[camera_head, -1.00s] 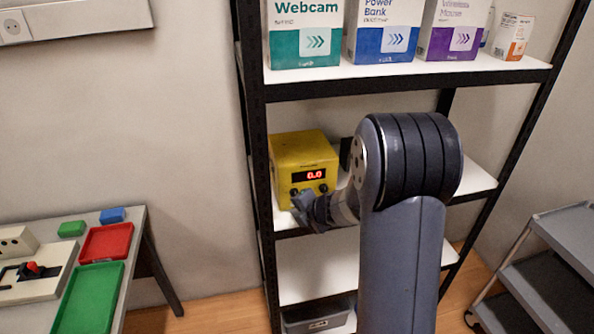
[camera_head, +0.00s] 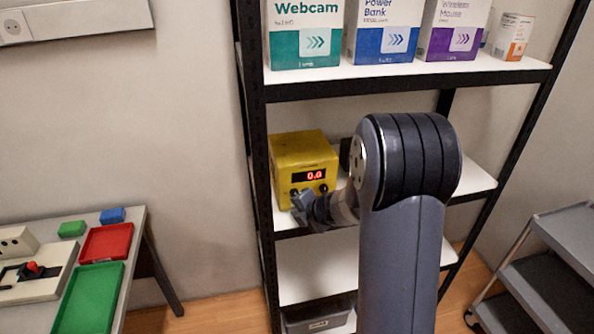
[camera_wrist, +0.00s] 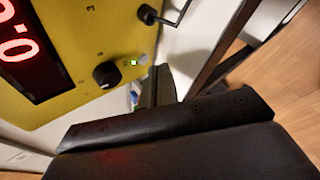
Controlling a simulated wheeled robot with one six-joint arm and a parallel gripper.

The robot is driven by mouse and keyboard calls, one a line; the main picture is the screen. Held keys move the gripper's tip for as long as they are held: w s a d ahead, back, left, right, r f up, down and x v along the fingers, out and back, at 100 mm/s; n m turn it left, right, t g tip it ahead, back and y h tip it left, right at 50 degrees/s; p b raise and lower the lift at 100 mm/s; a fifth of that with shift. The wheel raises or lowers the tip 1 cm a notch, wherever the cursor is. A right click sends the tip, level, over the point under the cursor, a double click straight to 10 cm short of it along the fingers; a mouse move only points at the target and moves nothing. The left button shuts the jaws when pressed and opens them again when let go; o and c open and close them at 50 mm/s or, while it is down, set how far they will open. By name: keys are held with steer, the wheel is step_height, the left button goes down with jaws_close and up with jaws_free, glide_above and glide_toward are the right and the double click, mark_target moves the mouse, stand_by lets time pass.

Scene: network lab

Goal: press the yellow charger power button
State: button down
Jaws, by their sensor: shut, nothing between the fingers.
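The yellow charger (camera_head: 302,158) stands on the middle shelf, its lit red display (camera_head: 309,175) reading 0.0. In the wrist view its yellow panel (camera_wrist: 75,105) appears tilted, with a black knob (camera_wrist: 105,74). Beside the knob are a small lit green light (camera_wrist: 134,62) and a small grey round button (camera_wrist: 143,59). My gripper (camera_head: 303,207) is shut and empty at the charger's lower front. In the wrist view its dark fingers (camera_wrist: 157,88) end just below the grey button. I cannot tell whether they touch it.
The rack's white middle shelf (camera_head: 470,181) holds the charger. Boxes, including a webcam box (camera_head: 305,35), stand on the shelf above. A table with a red tray (camera_head: 106,241) is at left, and a grey cart (camera_head: 560,240) at right.

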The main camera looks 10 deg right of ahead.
steer(key=shift+w, duration=0.4)
steer(key=shift+w+p, duration=0.2)
steer(key=shift+p, duration=0.1)
steer(key=shift+s, duration=0.65)
stand_by(0.3)
steer(key=shift+s+b, duration=1.1)
steer(key=shift+s, duration=1.9)
steer(key=shift+d, duration=0.15)
